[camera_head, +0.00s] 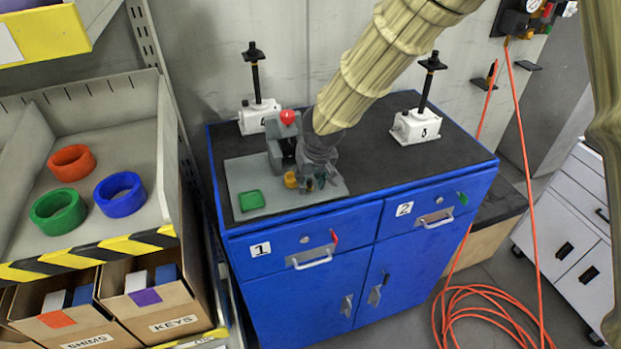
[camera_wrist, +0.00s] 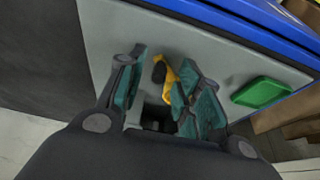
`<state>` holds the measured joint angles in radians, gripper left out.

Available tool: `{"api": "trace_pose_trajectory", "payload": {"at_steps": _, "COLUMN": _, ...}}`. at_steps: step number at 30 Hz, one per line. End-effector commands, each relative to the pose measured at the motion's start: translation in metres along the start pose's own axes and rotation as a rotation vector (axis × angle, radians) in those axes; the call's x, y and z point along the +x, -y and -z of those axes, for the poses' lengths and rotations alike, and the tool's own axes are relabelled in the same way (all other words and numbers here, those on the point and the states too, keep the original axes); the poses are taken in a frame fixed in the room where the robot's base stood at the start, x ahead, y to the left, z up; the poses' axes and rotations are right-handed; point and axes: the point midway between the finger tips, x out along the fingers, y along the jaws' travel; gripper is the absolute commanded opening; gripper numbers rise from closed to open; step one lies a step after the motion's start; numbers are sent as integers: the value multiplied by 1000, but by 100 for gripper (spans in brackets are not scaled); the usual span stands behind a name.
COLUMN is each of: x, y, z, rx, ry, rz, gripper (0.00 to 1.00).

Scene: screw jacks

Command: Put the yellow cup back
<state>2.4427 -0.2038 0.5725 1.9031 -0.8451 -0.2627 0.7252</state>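A small yellow piece (camera_head: 291,180), which I take for the yellow cup, is on the grey mat (camera_head: 240,177) on top of the blue cabinet. In the wrist view the yellow piece (camera_wrist: 188,74) has a dark end and is partly hidden by a finger. My gripper (camera_head: 318,183) is low over the mat, beside the yellow piece. In the wrist view the teal fingers of my gripper (camera_wrist: 164,72) are apart. The yellow piece shows between them, closer to the right finger, with a gap to the left one. Whether it touches the right finger I cannot tell.
A grey fixture with a red knob (camera_head: 287,118) stands just behind my gripper. A green square (camera_head: 251,200) lies on the mat's left. White jacks (camera_head: 259,116) (camera_head: 416,126) stand at the back. Orange, green and blue rings (camera_head: 120,194) sit on the left shelf.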

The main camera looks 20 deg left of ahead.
Motion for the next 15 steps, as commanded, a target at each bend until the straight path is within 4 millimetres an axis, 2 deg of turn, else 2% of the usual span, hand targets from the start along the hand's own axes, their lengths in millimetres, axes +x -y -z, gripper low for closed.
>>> {"api": "trace_pose_trajectory", "payload": {"at_steps": 7, "x": -8, "y": 0, "z": 2, "rx": 1, "ry": -3, "rz": 0, "gripper": 35}}
{"api": "trace_pose_trajectory", "payload": {"at_steps": 15, "x": -47, "y": 0, "z": 1, "rx": 2, "ry": -4, "rz": 0, "gripper": 35}}
